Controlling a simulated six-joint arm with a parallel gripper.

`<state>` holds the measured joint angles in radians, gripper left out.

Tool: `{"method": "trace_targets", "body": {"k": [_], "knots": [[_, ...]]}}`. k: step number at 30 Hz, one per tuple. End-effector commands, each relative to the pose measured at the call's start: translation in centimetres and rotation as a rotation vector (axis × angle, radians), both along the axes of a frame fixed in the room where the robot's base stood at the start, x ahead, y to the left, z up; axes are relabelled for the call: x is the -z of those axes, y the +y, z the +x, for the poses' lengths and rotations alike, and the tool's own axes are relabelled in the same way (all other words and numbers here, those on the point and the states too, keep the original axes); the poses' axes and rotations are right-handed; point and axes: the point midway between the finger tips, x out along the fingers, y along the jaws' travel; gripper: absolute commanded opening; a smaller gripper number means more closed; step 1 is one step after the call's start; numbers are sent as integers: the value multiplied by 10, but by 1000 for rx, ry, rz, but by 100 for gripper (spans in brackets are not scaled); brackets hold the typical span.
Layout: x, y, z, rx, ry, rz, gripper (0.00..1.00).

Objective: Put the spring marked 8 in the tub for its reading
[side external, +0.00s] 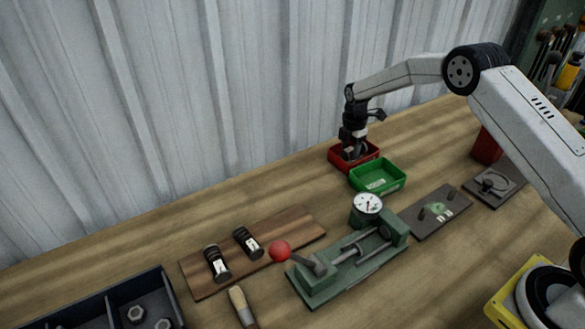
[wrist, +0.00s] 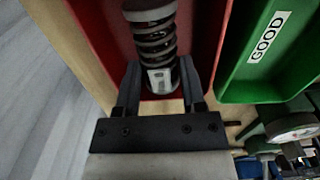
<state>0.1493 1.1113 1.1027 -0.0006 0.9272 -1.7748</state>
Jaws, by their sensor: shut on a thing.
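A dark coil spring (wrist: 155,40) with a white tag stands out between the fingers of my gripper (wrist: 162,82) in the wrist view; the mark on the tag is too small to read. My gripper is shut on it. The spring is inside or just over the red tub (wrist: 208,35); I cannot tell if it touches the floor. In the side view my gripper (side external: 352,151) reaches down into the red tub (side external: 340,164). The green tub (side external: 377,186), labelled GOOD in the wrist view (wrist: 262,70), stands beside it, with no spring visible inside.
Two tagged springs (side external: 216,262) (side external: 247,242) lie on a wooden board (side external: 295,224). A green tester with a dial (side external: 368,203) and red-knobbed lever (side external: 280,251) stands in front of the tubs. A brush (side external: 241,305), a dark plate (side external: 440,213) and a dark bin (side external: 100,309) are nearby.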

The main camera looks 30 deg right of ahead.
Motion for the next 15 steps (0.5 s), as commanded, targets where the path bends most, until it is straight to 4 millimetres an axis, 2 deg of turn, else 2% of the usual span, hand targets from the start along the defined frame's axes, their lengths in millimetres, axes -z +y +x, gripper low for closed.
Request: {"method": "trace_targets", "body": {"k": [11,12,14,15], "knots": [[2,0,0,0,-1,0,0],[2,0,0,0,-1,0,55],[2,0,0,0,-1,0,74],[2,0,0,0,-1,0,86]]}}
